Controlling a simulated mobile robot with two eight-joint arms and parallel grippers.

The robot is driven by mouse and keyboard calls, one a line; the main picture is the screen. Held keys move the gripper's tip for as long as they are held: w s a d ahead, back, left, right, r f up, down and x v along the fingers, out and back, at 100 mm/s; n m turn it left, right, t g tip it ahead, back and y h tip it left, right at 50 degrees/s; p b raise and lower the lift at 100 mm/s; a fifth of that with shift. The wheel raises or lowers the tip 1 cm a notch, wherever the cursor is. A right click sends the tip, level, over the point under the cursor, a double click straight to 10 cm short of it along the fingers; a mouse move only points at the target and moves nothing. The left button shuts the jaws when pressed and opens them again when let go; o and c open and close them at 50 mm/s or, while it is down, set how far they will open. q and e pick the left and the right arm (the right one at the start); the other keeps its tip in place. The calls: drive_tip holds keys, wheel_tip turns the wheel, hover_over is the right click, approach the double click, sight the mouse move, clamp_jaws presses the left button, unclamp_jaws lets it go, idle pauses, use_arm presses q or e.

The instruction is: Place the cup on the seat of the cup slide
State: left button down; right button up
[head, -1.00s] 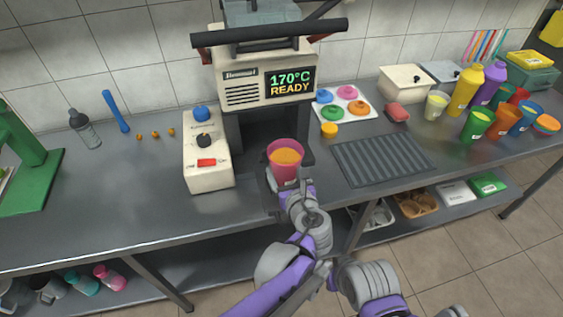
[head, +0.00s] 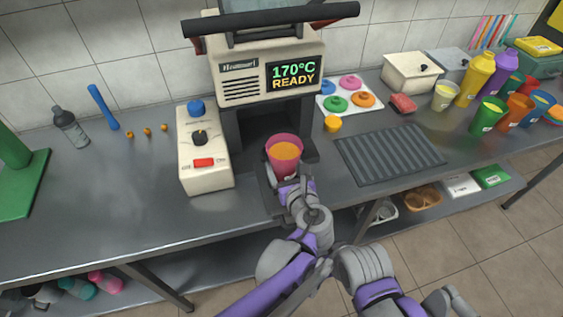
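A pink cup (head: 284,146) with orange contents stands upright in the head view, in front of the press's dark opening. It is over the dark cup slide (head: 272,202); whether its base touches the seat is hidden. My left gripper (head: 285,184) is at the near side of the cup, against or very close to its lower part. Its fingers are mostly hidden by the wrist and the cup, so I cannot see whether they grip it. Part of my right arm shows at the bottom right, but its gripper does not.
The press (head: 262,70) reads 170°C READY. A cream control box (head: 206,170) stands close on the left, a ribbed dark mat (head: 390,154) on the right. Several cups and bottles, including a purple bottle (head: 500,78), stand at the far right. The counter's left part is mostly clear.

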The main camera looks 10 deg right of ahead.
use_arm(q)
drive_tip(key=shift+s, duration=0.15)
drive_tip(key=shift+f, duration=0.15)
unclamp_jaws()
